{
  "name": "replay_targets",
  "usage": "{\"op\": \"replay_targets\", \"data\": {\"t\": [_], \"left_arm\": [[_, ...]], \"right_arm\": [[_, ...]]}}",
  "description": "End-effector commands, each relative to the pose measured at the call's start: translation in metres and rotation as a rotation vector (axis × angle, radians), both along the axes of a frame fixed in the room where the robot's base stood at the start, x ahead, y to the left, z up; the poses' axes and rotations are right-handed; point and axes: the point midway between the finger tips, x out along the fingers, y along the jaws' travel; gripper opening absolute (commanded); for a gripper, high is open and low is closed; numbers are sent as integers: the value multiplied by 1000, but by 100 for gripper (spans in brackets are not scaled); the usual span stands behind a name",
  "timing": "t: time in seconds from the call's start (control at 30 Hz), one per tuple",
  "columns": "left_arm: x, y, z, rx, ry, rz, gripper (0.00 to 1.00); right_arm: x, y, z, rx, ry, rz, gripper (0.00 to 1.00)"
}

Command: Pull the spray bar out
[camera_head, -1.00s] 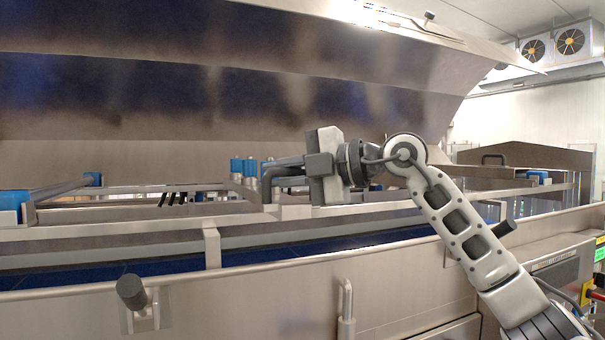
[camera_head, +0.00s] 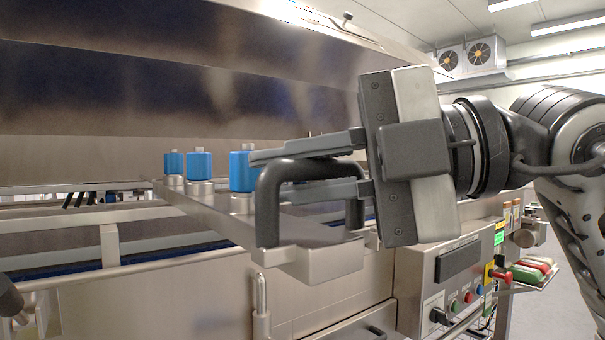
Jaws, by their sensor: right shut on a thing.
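The spray bar (camera_head: 215,207) is a flat metal bar with blue-capped nozzles (camera_head: 197,164) standing upright on it. A black arched handle (camera_head: 268,200) is at its near end. The near end sticks out over the front edge of the tunnel, and its far end lies back over the conveyor frame. My right gripper (camera_head: 300,168) comes in from the right, with its two fingers around the black handle, shut on it. The fingers and handle hide part of the bar's near end.
The large metal hood (camera_head: 150,100) stands raised behind. A control panel (camera_head: 460,275) with buttons is on the front, below and right of my gripper. A tray of coloured items (camera_head: 532,270) is at the right. The conveyor's front wall (camera_head: 170,295) runs below the bar.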

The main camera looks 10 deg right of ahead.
Motion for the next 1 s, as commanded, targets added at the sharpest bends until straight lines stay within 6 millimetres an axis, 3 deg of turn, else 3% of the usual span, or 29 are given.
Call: {"op": "replay_targets", "data": {"t": [0.2, 0.53, 0.57, 0.6, 0.63, 1.0], "left_arm": [[1, -3, 2, -14, -4, 8, 36], [0, -2, 2, -14, -2, 10, 36], [0, -2, 2, -13, -2, 9, 36], [0, -2, 2, -13, -2, 9, 36], [0, -2, 2, -12, -1, 8, 36], [-2, 0, -3, -5, 7, 4, 36]], "right_arm": [[-11, 3, -1, -1, 2, 26, 0], [-12, 2, -1, -2, 3, 27, 0], [-12, 2, -1, -2, 3, 27, 20], [-12, 2, -1, -2, 2, 27, 31], [-12, 2, -1, -2, 2, 26, 36], [-11, 2, 0, 0, 0, 22, 36]]}}
